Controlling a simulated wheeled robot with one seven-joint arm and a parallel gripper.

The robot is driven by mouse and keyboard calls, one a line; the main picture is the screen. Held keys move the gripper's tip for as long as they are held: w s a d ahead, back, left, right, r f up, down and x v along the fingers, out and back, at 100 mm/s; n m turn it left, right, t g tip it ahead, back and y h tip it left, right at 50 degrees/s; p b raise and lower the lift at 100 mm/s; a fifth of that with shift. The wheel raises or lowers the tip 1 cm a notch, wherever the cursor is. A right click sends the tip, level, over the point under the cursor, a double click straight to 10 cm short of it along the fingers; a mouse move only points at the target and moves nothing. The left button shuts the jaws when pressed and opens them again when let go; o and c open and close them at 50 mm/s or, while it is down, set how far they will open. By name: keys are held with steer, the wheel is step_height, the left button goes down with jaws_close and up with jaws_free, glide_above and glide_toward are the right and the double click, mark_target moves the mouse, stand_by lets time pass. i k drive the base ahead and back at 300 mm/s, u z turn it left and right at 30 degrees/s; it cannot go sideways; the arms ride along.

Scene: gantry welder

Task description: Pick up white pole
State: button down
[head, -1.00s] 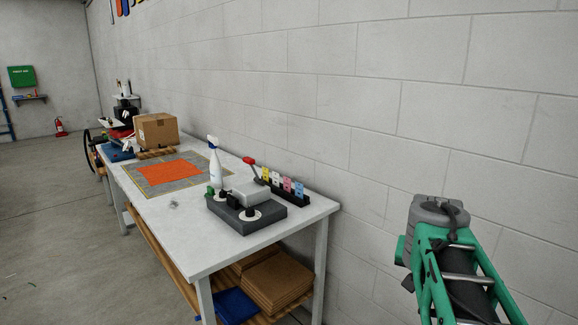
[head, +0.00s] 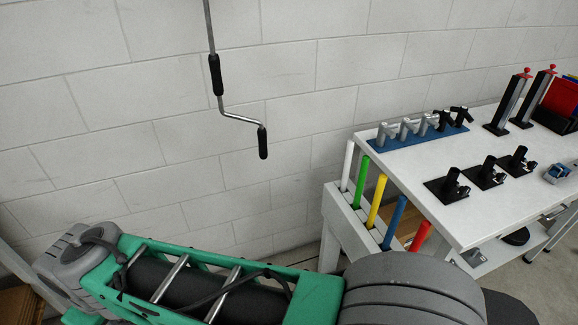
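The white pole (head: 347,166) stands nearly upright in a rack (head: 352,225) at the left end of a white table. It is the leftmost in a row of coloured poles, closest to the wall. Its lower end is hidden inside the rack. My green and grey arm crosses the lower left of the head view. My gripper's fingers do not show.
Green (head: 361,182), yellow (head: 376,200), blue (head: 394,222) and red (head: 420,236) poles stand beside the white one. The white table (head: 470,215) holds black fixtures and a blue strip (head: 415,136) of grey fittings. A crank handle (head: 238,118) hangs before the wall.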

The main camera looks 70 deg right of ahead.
mark_target(350, 143)
steer(key=z, duration=2.85)
